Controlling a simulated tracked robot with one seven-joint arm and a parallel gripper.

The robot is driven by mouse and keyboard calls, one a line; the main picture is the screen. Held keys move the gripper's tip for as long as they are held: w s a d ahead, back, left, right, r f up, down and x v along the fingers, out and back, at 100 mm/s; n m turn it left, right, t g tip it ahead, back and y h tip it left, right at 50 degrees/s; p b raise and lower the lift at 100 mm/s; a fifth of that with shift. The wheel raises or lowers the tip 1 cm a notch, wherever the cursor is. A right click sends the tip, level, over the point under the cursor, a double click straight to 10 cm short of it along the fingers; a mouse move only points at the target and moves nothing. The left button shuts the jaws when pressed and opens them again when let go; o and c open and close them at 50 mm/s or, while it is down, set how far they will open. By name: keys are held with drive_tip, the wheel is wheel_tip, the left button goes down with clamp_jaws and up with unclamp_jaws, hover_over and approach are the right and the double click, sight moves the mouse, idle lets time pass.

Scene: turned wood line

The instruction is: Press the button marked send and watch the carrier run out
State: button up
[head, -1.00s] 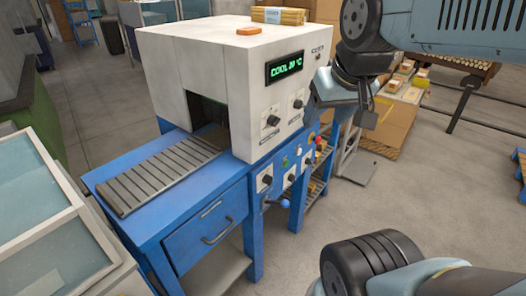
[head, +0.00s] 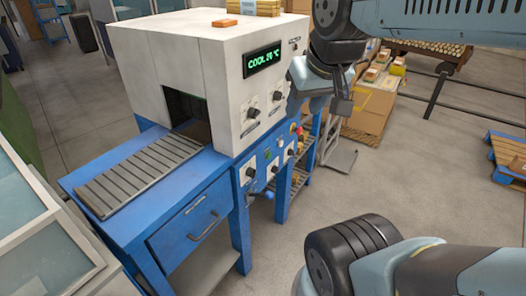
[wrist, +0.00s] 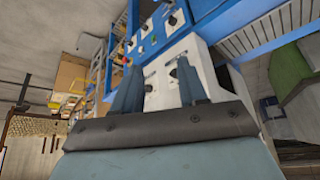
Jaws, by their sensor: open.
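The white oven-like machine (head: 170,65) stands on a blue bench, its green display (head: 264,59) reading about "COOL 20 °C". Below its knobs, a blue control panel (head: 262,170) on the bench front carries knobs and small coloured buttons, one green, with red and yellow ones at the right end. The labels are too small to read, so I cannot tell which button is send. The panel also shows upside down in the wrist view (wrist: 153,38). My gripper (wrist: 158,68) is open and empty, apart from the panel. No carrier is clearly identifiable.
A slatted roller track (head: 135,180) leads into the machine's dark opening. A drawer (head: 190,220) sits below it. Glass-topped cases stand at the left. Cardboard boxes (head: 372,110) and a pallet (head: 508,150) are at the right.

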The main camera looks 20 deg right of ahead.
clamp_jaws()
idle(1.4)
